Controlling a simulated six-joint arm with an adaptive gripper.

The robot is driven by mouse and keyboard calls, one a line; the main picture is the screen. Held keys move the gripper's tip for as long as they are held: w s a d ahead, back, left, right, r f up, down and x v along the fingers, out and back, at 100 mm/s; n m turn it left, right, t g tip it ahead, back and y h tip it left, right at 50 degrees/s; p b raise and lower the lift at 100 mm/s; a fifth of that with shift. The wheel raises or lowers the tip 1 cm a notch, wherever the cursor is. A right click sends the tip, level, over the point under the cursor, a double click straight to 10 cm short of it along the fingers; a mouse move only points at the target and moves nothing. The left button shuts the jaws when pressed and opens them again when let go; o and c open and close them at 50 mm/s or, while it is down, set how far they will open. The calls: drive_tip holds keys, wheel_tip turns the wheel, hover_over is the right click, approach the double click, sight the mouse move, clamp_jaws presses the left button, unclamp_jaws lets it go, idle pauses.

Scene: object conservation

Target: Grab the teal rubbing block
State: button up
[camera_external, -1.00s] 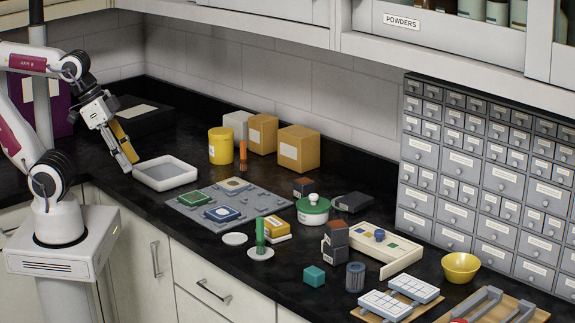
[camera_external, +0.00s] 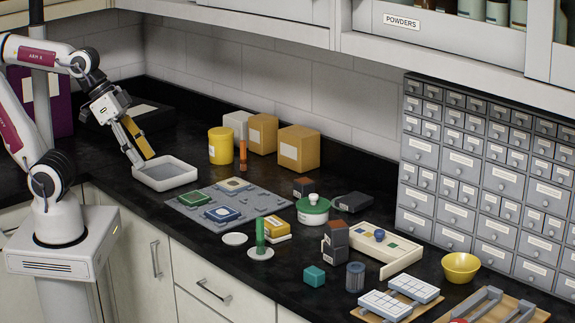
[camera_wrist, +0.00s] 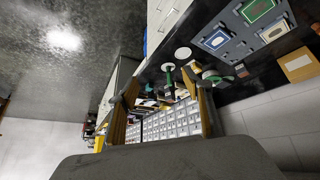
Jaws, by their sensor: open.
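The teal block (camera_external: 314,276) sits on the black countertop near its front edge, left of a dark grey ribbed cylinder. My gripper (camera_external: 143,158) is open and empty, above the left end of the counter by the white tray, far to the left of the teal block. In the wrist view my two fingers (camera_wrist: 160,110) stand apart with nothing between them.
Between them are the white tray (camera_external: 165,183), a grey board (camera_external: 264,200) with framed pieces, a green post on a white disc (camera_external: 260,252) and a yellow block (camera_external: 279,226). A dark upright box (camera_external: 335,243) and the ribbed cylinder (camera_external: 355,277) stand close to the teal block.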

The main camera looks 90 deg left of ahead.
drive_tip(key=w+d+r+t+h, duration=0.1)
drive_tip(key=w+d+r, duration=0.25)
drive_tip(key=w, duration=0.35)
drive_tip(key=w+d+r+t+h, duration=0.15)
drive_tip(key=w+d, duration=0.25)
drive_tip(key=w, duration=0.4)
drive_tip(key=w+d+r+t+h, duration=0.1)
drive_tip(key=w+d+r+t, duration=0.1)
drive_tip(key=w+d+r, duration=0.35)
drive_tip(key=n+t+y, duration=0.3)
drive_tip(key=n+y, duration=0.2)
hover_over(310, 276)
drive_tip(key=d, duration=0.3)
wheel_tip(310, 276, down, 7)
wheel_tip(310, 276, down, 6)
drive_tip(key=w+n+y, duration=0.2)
drive_tip(key=w+y, duration=0.1)
drive_tip(key=s+f+g+y, duration=0.1)
drive_tip(key=s+f+y, duration=0.1)
drive_tip(key=f, duration=0.4)
drive_tip(key=s+d+f+n+g+y, duration=0.1)
drive_tip(key=s+f+g+y, duration=0.1)
drive_tip(key=f, duration=0.3)
drive_tip(key=s+f+n+g+y, duration=0.1)
drive_tip(key=s+f+y, duration=0.1)
drive_tip(key=f, duration=0.4)
drive_tip(key=shift+s+d+f+g, duration=0.15)
drive_tip(key=shift+s+f+g, duration=0.15)
drive_tip(key=shift+s, duration=0.2)
drive_tip(key=shift+x, duration=1.35)
